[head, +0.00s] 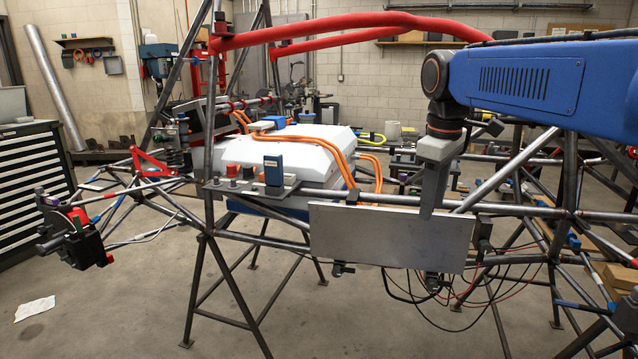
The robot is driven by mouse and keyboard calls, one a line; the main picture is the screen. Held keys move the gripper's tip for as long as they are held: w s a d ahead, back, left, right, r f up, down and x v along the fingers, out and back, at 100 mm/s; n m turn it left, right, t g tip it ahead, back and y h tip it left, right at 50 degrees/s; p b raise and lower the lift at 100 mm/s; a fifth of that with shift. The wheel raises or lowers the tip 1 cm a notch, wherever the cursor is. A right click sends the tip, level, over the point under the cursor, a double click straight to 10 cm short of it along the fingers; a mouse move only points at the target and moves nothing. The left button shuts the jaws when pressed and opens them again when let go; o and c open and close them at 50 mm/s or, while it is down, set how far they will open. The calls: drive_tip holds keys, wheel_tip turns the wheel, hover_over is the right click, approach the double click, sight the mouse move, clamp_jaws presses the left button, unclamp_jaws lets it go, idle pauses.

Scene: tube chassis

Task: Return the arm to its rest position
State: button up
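My blue arm (545,82) reaches in from the right edge in the head view, at the upper right. It ends in a dark wrist joint and a grey gripper (432,202) that points down. The gripper's finger part reaches the top edge of a flat grey metal plate (375,238). I see the gripper side-on, so the gap between its fingers is hidden. I cannot tell whether it touches or grips the plate. The plate hangs upright on the front of the tube chassis (225,232).
Red upper tubes (340,22) cross just left of my arm. A white battery-like box (265,165) with orange cables sits inside the frame. Loose wires (440,297) hang below the plate. A drawer cabinet (30,190) stands left. The floor in front left is mostly clear.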

drive_tip(key=s+d+f+m+t, duration=0.1)
drive_tip(key=s+f+m, duration=0.3)
drive_tip(key=s+f, duration=0.6)
drive_tip(key=s+d+f+m+t, duration=0.2)
drive_tip(key=s+d+f+m, duration=0.2)
drive_tip(key=s+f, duration=0.7)
drive_tip(key=shift+s+f+m, duration=0.3)
drive_tip(key=shift+s+m, duration=0.4)
drive_tip(key=shift+s, duration=0.55)
